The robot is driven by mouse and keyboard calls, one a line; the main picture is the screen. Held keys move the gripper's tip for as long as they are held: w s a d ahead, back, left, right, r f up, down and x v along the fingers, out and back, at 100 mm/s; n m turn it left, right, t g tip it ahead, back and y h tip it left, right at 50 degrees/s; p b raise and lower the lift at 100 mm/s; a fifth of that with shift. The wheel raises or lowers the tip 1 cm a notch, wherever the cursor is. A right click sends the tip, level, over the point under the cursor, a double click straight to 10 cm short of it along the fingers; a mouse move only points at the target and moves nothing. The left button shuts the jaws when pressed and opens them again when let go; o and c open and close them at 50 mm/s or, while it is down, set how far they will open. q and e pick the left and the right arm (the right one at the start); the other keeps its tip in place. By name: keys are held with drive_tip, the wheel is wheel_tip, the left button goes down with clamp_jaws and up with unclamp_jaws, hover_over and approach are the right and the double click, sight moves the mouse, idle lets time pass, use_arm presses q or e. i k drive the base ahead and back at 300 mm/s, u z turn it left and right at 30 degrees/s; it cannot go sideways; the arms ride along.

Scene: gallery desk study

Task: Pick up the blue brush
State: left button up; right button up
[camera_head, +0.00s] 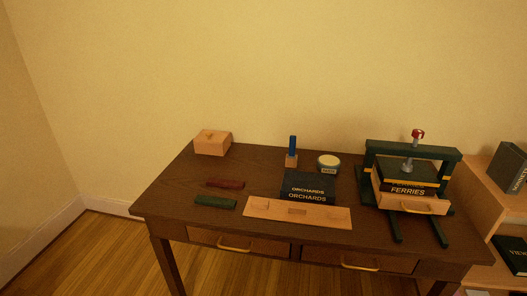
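The blue brush (293,146) stands upright at the back middle of the dark wooden desk (165,188). Its blue part points up, and its lower end is at a small light-wood block or base (291,161). I cannot tell whether it sits in that block or the block is part of it. Neither of my grippers shows in the head view.
A round tin (328,161) stands just right of the brush. Dark books marked Orchards (308,184) and a light board (270,209) lie in front. A green press (413,150) holding books stands right; a wooden box (213,143) sits back left. Red (225,183) and green (215,202) sticks lie left.

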sight(292, 144)
drive_tip(key=u, duration=1.35)
drive_tip(key=i, duration=1.55)
drive_tip(key=z, duration=1.9)
